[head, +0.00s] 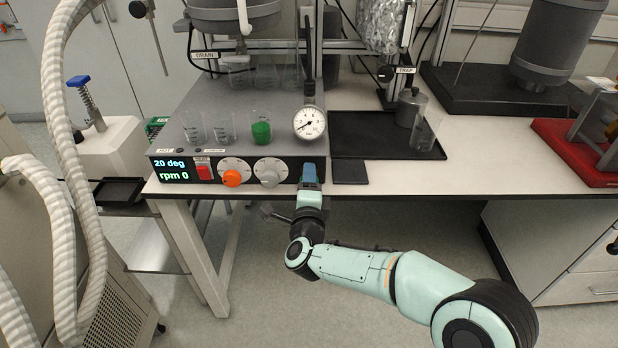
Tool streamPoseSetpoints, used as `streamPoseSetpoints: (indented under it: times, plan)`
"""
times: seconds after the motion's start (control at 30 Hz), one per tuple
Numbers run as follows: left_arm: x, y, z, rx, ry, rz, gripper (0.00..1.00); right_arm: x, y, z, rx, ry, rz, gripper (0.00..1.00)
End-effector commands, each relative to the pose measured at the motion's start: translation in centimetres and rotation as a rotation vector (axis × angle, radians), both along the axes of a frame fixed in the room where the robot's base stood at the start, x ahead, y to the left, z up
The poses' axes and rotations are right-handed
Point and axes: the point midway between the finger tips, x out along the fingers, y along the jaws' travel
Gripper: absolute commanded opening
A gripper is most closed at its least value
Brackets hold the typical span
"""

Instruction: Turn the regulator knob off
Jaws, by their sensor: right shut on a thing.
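My right gripper (309,178) reaches up from below to the right end of the reactor's front panel, just under the round white pressure gauge (310,122). It is shut on the regulator knob there, which the gripper hides almost fully, so its turn position cannot be told. To the left on the black panel (210,182) are an orange knob (232,178) and a grey knob (270,172), both apart from the gripper. A red switch (203,169) is further left. The display (170,170) reads 20 deg and rpm 0. My left gripper is not in view.
Glass beakers (224,127), one with green content (261,131), stand on the reactor's grey top. White hoses (75,180) hang at the left. The floor below the bench is clear.

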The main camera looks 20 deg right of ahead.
Motion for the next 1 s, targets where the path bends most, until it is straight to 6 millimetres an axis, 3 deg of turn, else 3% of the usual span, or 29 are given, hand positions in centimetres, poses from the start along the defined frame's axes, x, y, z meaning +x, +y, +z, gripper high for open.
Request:
streamPoseSetpoints:
  times: [0.5, 1.0]
  plan:
    - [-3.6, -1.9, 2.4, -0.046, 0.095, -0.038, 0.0, 0.0, 0.2, 0.1, -0.405, 0.114, 0.003, 0.17]
    - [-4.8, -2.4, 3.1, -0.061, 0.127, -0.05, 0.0, 0.0, 0.1, -0.1, -0.541, 0.155, 0.003, 0.17]
